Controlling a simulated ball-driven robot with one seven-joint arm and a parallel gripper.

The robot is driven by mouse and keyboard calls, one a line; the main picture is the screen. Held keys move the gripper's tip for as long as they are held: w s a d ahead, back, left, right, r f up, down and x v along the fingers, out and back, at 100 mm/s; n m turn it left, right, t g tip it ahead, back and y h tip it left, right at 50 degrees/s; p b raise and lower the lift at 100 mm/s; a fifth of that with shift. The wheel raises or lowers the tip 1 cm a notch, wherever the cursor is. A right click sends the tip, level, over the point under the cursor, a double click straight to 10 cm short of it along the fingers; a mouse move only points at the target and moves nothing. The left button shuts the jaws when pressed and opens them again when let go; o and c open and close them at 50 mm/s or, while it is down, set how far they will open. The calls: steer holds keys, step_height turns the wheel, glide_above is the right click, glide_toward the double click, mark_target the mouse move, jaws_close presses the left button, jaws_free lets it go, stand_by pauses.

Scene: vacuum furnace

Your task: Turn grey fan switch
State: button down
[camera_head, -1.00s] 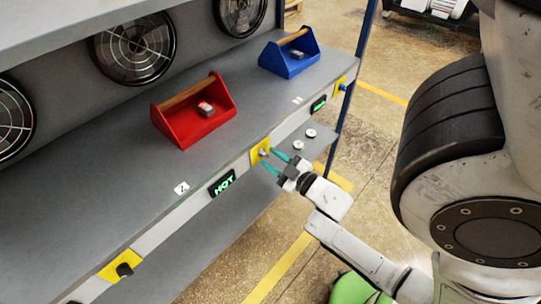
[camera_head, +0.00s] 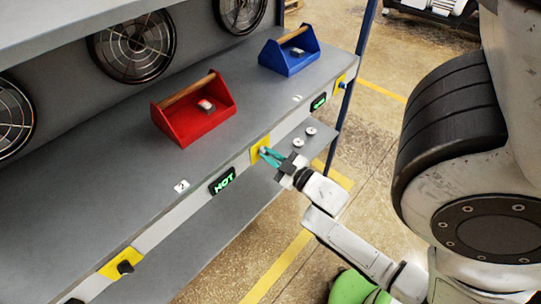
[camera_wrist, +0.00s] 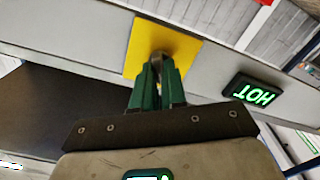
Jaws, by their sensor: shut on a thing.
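The grey fan switch (camera_wrist: 158,60) sits on a yellow plate (camera_wrist: 178,42) on the shelf's front edge. In the head view the plate (camera_head: 256,146) shows right of the HOT sign, and the switch is mostly hidden by the fingers. My gripper (camera_head: 265,153) has its green fingers at the switch. In the wrist view my gripper (camera_wrist: 158,68) is shut on the switch, with the fingertips on both sides of it.
A lit HOT sign (camera_head: 222,181) is left of the switch, and a black knob (camera_head: 125,267) on yellow is further left. A red toolbox (camera_head: 190,112) and a blue toolbox (camera_head: 290,50) stand on the shelf (camera_head: 120,170). Fans (camera_head: 133,47) line the back wall.

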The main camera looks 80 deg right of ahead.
steer(key=shift+m, duration=0.3)
steer(key=m+p, duration=0.1)
steer(key=m, duration=0.4)
steer(key=m+p, duration=0.1)
steer(key=m, duration=0.5)
steer(key=shift+s+d, duration=0.1)
steer(key=shift+d, duration=0.05)
steer(key=shift+m, duration=0.4)
steer(key=c, duration=1.2)
jaws_free()
steer(key=shift+s, duration=0.1)
steer(key=b+v, duration=0.2)
steer(key=v, duration=0.8)
steer(key=shift+s+a, duration=0.25)
steer(key=shift+a, duration=0.05)
